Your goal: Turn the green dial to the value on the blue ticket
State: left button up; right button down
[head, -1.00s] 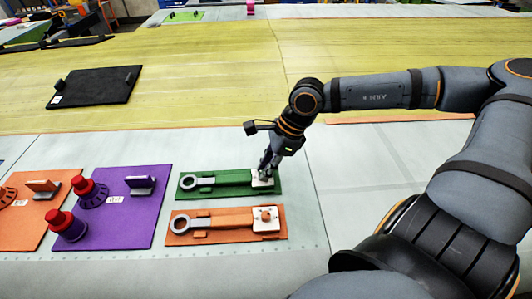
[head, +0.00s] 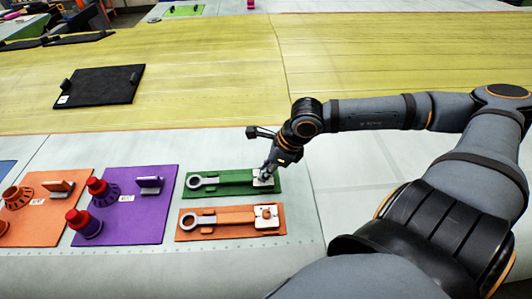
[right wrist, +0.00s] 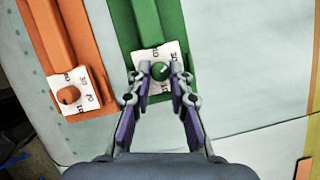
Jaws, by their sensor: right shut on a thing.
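The green dial (right wrist: 161,71) is a small round knob on a white plate with printed numbers (right wrist: 152,54), at the right end of the green board (head: 205,191). My right gripper (right wrist: 160,72) reaches down over this plate and is shut on the dial, one finger on each side. In the head view the right gripper (head: 266,172) hides most of the dial. The fingers cover part of the scale, and the numbers are too small to read surely. I cannot make out a blue ticket. My left gripper is not in view.
An orange board (head: 188,235) with a similar orange dial (right wrist: 69,95) lies just in front of the green board. A purple board (head: 150,222) and another orange board (head: 30,235) with red or orange knobs stand left. A black board (head: 105,85) lies behind. The panel right is clear.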

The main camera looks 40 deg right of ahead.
jog(key=c, duration=1.2)
grip_release()
jog(key=shift+d, duration=0.1)
